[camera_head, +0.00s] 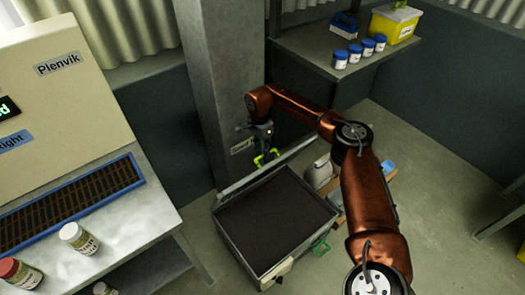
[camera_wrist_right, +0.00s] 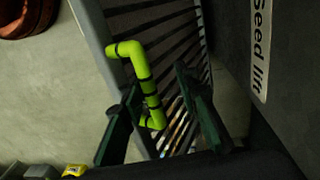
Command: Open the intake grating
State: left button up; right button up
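The grey hopper (camera_head: 309,257) stands on the floor below the column and shows a dark brown surface inside. The slatted intake grating (camera_wrist_right: 185,22) with its grey frame shows in the right wrist view. In the head view it seems to stand raised along the hopper's far edge, nearly edge-on. Its bent yellow-green handle (camera_wrist_right: 148,84) has black bands and also shows in the head view (camera_head: 272,153). My right gripper (camera_head: 266,147) is at the handle; in the wrist view its dark fingers (camera_wrist_right: 158,82) are apart on either side of it. Contact is unclear. My left gripper is out of view.
The grey column (camera_head: 225,80) with a "Seed lift" label (camera_wrist_right: 261,45) rises close behind the hopper. A cream machine (camera_head: 60,100) and bench with jars (camera_head: 78,238) stand left. A shelf (camera_head: 300,42) holds blue-lidded jars and a yellow box (camera_head: 394,24). Open floor lies at right.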

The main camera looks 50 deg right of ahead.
notch_tip(320, 180, up, 13)
jog(key=shift+w+d, duration=0.25)
jog(key=shift+w, duration=0.1)
dwell(0.4)
dwell(0.4)
